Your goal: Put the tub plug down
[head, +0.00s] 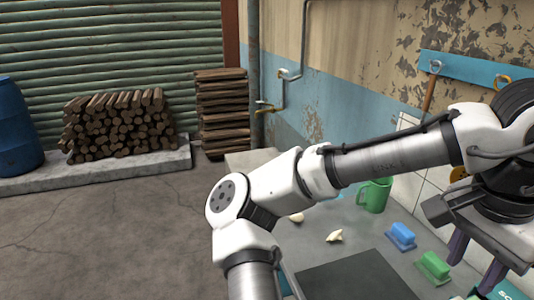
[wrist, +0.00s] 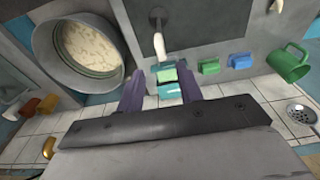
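My gripper (wrist: 161,84) shows in the wrist view with its two purple fingers wide apart and nothing clearly held between them. In the head view, my gripper (head: 474,262) points down over the counter at the right. I cannot make out a tub plug in either view. A teal box with a pale green patch (wrist: 167,76) appears between the fingertips, seemingly beyond them on the counter. A large grey tub (wrist: 42,46) with pale, lumpy contents stands left of the fingers in the wrist view.
A green block (head: 433,266), a blue block (head: 401,236) and a green mug (head: 374,194) stand on the counter. Small pale pieces (head: 335,236) lie behind the plate. A tiled wall closes the right side.

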